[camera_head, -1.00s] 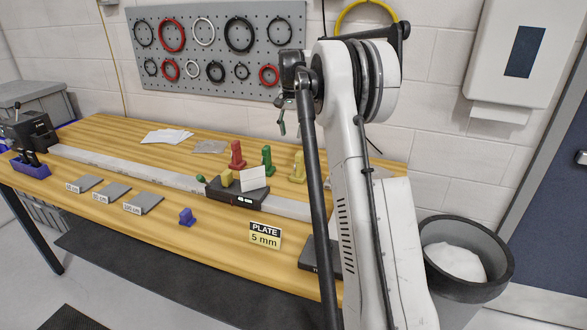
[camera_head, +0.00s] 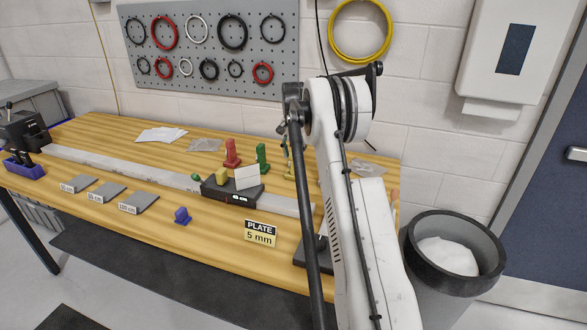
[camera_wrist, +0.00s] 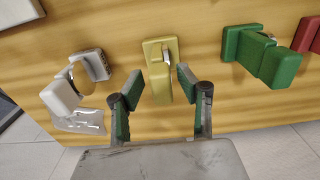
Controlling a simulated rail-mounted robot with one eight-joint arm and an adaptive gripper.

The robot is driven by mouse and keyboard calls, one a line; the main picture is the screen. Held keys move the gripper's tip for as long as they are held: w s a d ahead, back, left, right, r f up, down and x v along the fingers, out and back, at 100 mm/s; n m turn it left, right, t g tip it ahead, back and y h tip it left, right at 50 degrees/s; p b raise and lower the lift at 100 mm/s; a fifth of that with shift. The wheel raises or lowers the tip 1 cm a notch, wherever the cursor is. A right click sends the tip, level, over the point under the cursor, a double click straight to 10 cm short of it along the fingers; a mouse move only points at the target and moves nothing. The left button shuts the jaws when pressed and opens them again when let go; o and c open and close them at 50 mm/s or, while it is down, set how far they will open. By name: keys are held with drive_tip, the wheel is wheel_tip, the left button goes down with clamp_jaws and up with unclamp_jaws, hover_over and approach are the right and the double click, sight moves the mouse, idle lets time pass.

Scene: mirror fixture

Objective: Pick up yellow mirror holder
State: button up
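The yellow mirror holder (camera_wrist: 161,66) stands on the wooden table in the upper middle of the wrist view. In the head view it is mostly hidden behind my arm and gripper. My gripper (camera_wrist: 158,78) is open, with one green-padded finger on each side of the holder's near part in the picture. A gap shows on both sides, so no grip is visible. The fingers also show small in the head view (camera_head: 284,134).
A green holder (camera_wrist: 262,55) and a red holder (camera_wrist: 306,34) stand to the right in the wrist view. A white-grey holder (camera_wrist: 63,92) stands to the left. A dark carriage (camera_head: 232,191) on the rail carries a white card. Table edge is close to my gripper.

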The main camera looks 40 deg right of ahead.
sight(294, 164)
drive_tip(key=shift+w+d+f, duration=0.1)
drive_tip(key=shift+d+f, duration=0.05)
drive_tip(key=shift+f, duration=1.25)
drive_tip(key=shift+d+f, duration=0.1)
drive_tip(key=shift+f, duration=1.25)
clamp_jaws()
